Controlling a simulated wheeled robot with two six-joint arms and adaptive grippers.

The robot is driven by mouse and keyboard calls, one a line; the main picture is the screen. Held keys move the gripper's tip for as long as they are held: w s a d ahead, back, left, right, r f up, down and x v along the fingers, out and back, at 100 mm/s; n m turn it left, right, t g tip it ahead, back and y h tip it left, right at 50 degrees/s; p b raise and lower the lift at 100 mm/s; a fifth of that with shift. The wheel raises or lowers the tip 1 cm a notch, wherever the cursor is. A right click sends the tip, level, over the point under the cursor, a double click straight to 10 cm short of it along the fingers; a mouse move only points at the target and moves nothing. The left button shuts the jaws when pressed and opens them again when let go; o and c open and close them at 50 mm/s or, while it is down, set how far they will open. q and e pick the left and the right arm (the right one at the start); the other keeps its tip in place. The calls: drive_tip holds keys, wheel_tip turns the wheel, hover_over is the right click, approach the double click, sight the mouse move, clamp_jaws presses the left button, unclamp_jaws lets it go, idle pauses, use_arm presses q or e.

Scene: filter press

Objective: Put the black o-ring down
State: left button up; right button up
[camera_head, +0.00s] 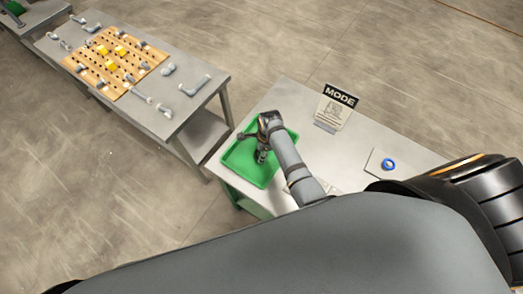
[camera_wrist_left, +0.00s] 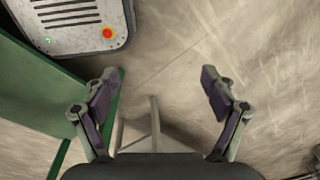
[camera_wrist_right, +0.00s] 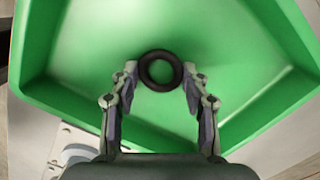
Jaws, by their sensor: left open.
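The black o-ring (camera_wrist_right: 160,70) lies between the fingertips of my right gripper (camera_wrist_right: 160,72) in the right wrist view. The fingers are partly closed, and their tips appear to touch the ring's two sides. Ring and gripper are over the inside of the green tray (camera_wrist_right: 35,60); I cannot tell whether the ring touches its floor. In the head view my right gripper (camera_head: 262,155) points down into the tray (camera_head: 241,165), and the ring is too small to make out. My left gripper (camera_wrist_left: 160,88) is open and empty above the floor; the head view does not show it.
A MODE sign (camera_head: 341,96) and a blue ring (camera_head: 388,164) on a pale plate share the grey table (camera_head: 290,100). Another table (camera_head: 198,110) at upper left holds a wooden pegboard (camera_head: 85,62) with yellow pieces and grey fittings. Bare floor lies between the tables.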

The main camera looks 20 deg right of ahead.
drive_tip(key=shift+o, duration=1.2)
drive_tip(key=shift+w, duration=0.15)
drive_tip(key=shift+o, duration=0.8)
drive_tip(key=shift+r, duration=0.25)
drive_tip(key=shift+d+r, duration=0.2)
drive_tip(key=shift+r, duration=1)
use_arm(q)
drive_tip(key=w+b, duration=0.1)
drive_tip(key=w+f, duration=0.1)
drive_tip(key=shift+w+f+b, duration=0.2)
drive_tip(key=shift+w+b, duration=0.15)
use_arm(e)
wheel_tip(320, 180, up, 10)
drive_tip(key=d, duration=0.1)
drive_tip(key=shift+s+f, duration=0.15)
drive_tip(key=shift+s, duration=0.1)
